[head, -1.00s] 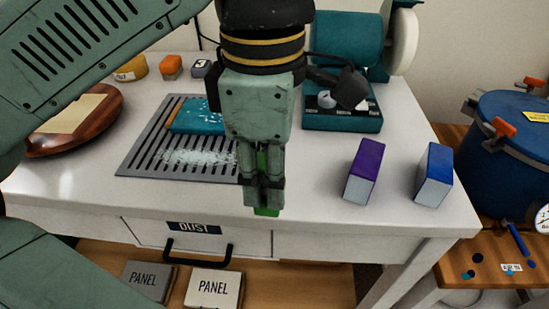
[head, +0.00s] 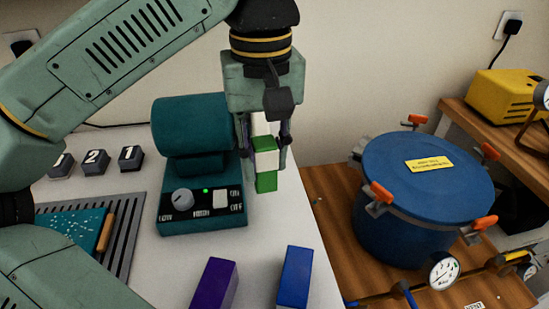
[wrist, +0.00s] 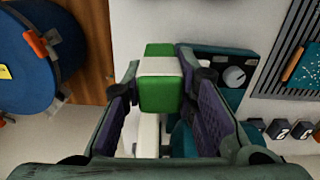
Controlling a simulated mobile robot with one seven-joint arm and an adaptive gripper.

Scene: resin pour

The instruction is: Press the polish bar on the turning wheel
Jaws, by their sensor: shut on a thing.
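My gripper (head: 264,150) is shut on the polish bar (head: 266,182), a green block with a white band. The bar points down, its lower green end clear of the fingers. In the wrist view the bar (wrist: 160,95) sits between the two purple-padded fingers (wrist: 168,108). The teal polishing machine (head: 197,128) stands just left of the gripper, with a lit green lamp, a knob and a white switch. Its white wheel (wrist: 148,135) is mostly hidden behind the gripper in the head view. I cannot tell if bar and wheel touch, or if the wheel turns.
A purple bar (head: 214,284) and a blue bar (head: 294,277) stand near the front of the white table. Numbered blocks (head: 96,162) and a slotted grille (head: 128,225) with a teal panel lie left. A blue pressure pot (head: 420,215) stands right on a wooden bench.

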